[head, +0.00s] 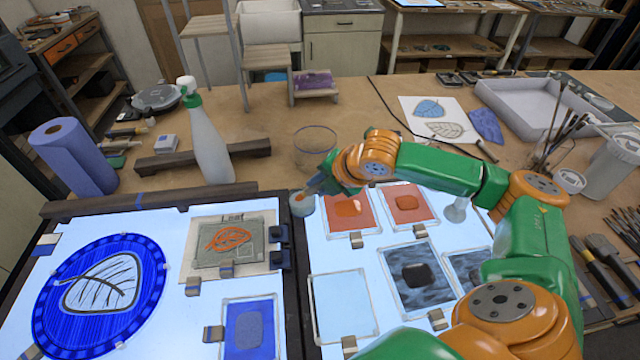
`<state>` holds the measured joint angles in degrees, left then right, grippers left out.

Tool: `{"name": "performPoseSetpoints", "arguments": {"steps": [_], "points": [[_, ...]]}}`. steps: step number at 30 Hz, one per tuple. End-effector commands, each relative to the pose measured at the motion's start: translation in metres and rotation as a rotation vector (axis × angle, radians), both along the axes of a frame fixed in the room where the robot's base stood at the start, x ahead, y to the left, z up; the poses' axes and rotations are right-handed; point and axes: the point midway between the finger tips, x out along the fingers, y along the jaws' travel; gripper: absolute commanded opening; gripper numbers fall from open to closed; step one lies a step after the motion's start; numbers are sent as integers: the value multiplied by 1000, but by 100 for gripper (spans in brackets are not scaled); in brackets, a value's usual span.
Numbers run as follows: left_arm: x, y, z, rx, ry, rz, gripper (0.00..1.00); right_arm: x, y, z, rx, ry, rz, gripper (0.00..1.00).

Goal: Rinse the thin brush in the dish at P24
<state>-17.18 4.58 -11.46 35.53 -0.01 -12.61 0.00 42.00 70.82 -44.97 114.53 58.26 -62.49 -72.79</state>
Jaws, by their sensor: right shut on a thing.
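My right gripper (322,186) is at the end of the green and orange arm, low over the top left corner of the right light panel (318,240). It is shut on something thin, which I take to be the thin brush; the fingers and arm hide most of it. A small round dish (303,207) with an orange-brown top stands right beside the fingertips, on the left. I cannot tell whether the brush tip touches what is in it, and no P24 label can be read. My left gripper is not in view.
A clear glass bowl (315,142) stands behind the gripper. A spray bottle (207,140) and a wooden bar (150,199) are to the left. Framed glass samples (343,305) and a small white stand (455,212) are on the right panel. Several brushes (560,130) stand at the right.

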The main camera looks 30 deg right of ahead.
Motion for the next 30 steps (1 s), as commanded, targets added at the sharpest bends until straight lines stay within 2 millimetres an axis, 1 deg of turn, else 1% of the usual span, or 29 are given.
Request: {"name": "performPoseSetpoints", "arguments": {"steps": [5,10,19,27,30], "points": [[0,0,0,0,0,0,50,0,1,0,-1,0,1,0],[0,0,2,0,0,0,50,-4,6,0,-1,1,1,0],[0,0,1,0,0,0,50,4,-6,0,-1,0,-1,0],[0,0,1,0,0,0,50,-4,6,0,0,1,1,0],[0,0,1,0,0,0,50,-3,4,0,0,1,-2,0]]}}
